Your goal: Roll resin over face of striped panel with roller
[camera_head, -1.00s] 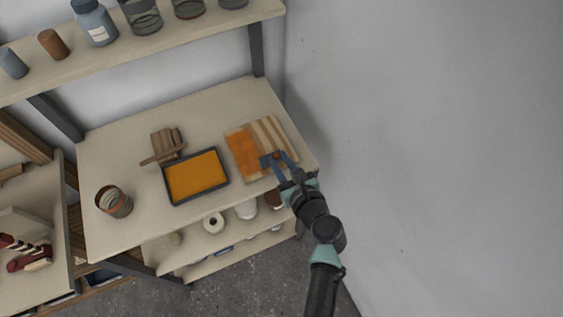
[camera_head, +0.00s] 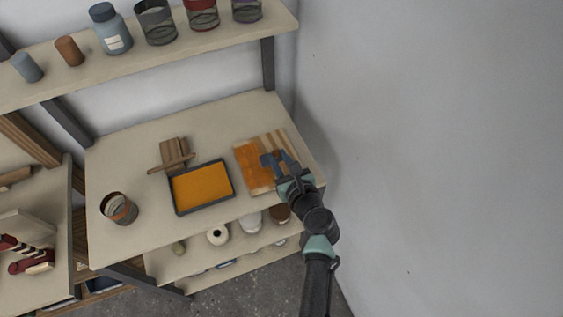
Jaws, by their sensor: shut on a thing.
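The striped panel (camera_head: 278,145) lies on the right part of the bench top. Its left part is covered in orange resin, and pale and brown stripes show on its right part. My gripper (camera_head: 276,161) is over the panel, reaching in from the lower right, and is shut on the roller. The roller is small in this view and mostly hidden by the fingers, so I cannot tell whether it touches the face. A dark tray (camera_head: 176,206) of orange resin sits left of the panel.
Wooden pieces (camera_head: 174,151) lie behind the tray. A tin (camera_head: 119,208) stands at the bench's left. A shelf (camera_head: 200,52) with jars runs above the back. A grey wall (camera_head: 430,130) is close on the right. The bench front left of the arm is clear.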

